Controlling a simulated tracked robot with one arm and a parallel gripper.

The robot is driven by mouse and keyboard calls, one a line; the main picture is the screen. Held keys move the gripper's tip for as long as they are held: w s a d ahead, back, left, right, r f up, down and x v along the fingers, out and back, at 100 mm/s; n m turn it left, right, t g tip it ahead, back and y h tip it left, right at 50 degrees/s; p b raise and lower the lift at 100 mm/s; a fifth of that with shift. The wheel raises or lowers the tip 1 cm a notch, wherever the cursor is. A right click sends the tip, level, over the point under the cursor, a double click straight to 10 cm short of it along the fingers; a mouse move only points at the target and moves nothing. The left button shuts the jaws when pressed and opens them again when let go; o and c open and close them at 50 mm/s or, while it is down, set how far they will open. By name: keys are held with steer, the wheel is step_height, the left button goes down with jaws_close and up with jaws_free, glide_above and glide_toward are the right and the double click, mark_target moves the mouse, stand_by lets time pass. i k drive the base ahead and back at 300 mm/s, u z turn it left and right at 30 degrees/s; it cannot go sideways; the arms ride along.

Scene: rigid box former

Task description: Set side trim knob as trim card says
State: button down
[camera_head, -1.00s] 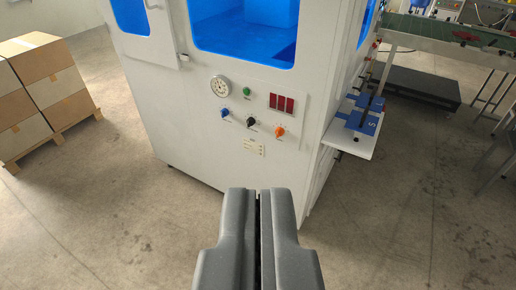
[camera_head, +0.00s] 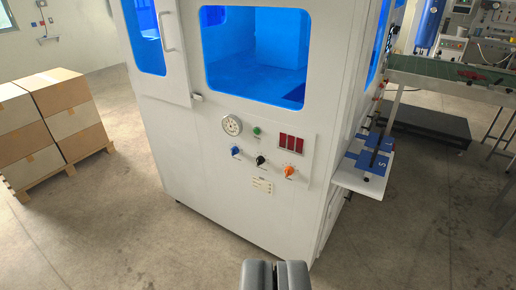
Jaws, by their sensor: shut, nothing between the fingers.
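A white machine cabinet (camera_head: 222,205) carries three knobs in a row on its front: a blue knob (camera_head: 236,152), a black knob (camera_head: 261,160) and an orange knob (camera_head: 289,171). Small labels sit by the knobs, too small to read. A small pale card (camera_head: 262,186) with unreadable lines is below the black knob; I cannot tell if it is the trim card. Which knob is the side trim knob I cannot tell. My gripper (camera_head: 275,266) is shut and empty at the bottom edge, in front of the cabinet and apart from it.
A round gauge (camera_head: 232,125), a green button (camera_head: 257,131) and red displays (camera_head: 291,144) are above the knobs. A white shelf with blue parts (camera_head: 368,160) juts from the right side. Stacked cartons (camera_head: 70,120) stand left, a conveyor (camera_head: 450,70) right. Floor in front is clear.

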mark_target(234, 150)
steer(key=u, duration=0.3)
steer(key=i, duration=2.15)
steer(key=z, duration=0.1)
